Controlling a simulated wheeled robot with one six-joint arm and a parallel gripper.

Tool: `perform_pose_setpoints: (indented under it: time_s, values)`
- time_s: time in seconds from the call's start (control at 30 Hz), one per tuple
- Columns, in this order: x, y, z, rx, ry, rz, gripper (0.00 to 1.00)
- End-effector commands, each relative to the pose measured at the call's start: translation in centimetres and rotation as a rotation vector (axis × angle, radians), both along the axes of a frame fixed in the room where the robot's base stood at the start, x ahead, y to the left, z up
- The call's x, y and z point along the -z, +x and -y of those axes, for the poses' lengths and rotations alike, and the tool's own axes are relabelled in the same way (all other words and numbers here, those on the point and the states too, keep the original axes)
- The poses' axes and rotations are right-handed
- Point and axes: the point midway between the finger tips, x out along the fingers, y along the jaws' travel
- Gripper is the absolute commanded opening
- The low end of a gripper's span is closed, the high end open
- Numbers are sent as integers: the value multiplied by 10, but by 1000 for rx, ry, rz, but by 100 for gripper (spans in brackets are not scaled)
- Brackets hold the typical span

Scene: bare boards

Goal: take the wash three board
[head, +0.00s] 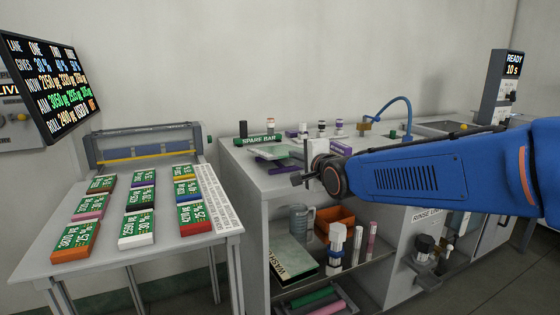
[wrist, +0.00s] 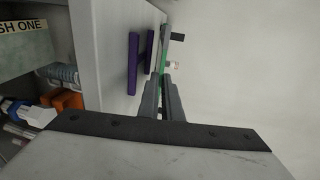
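My gripper (head: 303,179) is above the front left part of the grey counter. A pale green board (head: 290,252) leans on the shelf under the counter, with a label that starts with "WASH"; the rest cannot be read in the head view. In the wrist view a board label (wrist: 22,26) ends in "SH ONE". No label reading wash three can be made out.
A jug (head: 300,219), an orange bin (head: 335,219) and bottles crowd the shelf. Left, a table (head: 185,243) holds several labelled boxes. A screen (head: 42,78) hangs above it.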

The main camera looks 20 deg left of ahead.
Motion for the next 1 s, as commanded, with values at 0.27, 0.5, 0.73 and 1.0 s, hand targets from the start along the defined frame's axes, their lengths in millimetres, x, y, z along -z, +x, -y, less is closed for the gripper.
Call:
perform_pose_setpoints:
  time_s: [0.27, 0.5, 0.73, 1.0]
  values:
    - [-14, 0, 0, 0, 1, 0, 0]
    - [-26, 0, 0, 0, 1, 0, 0]
    - [-29, 0, 0, 0, 0, 0, 0]
    - [-32, -3, 3, 0, 1, 1, 0]
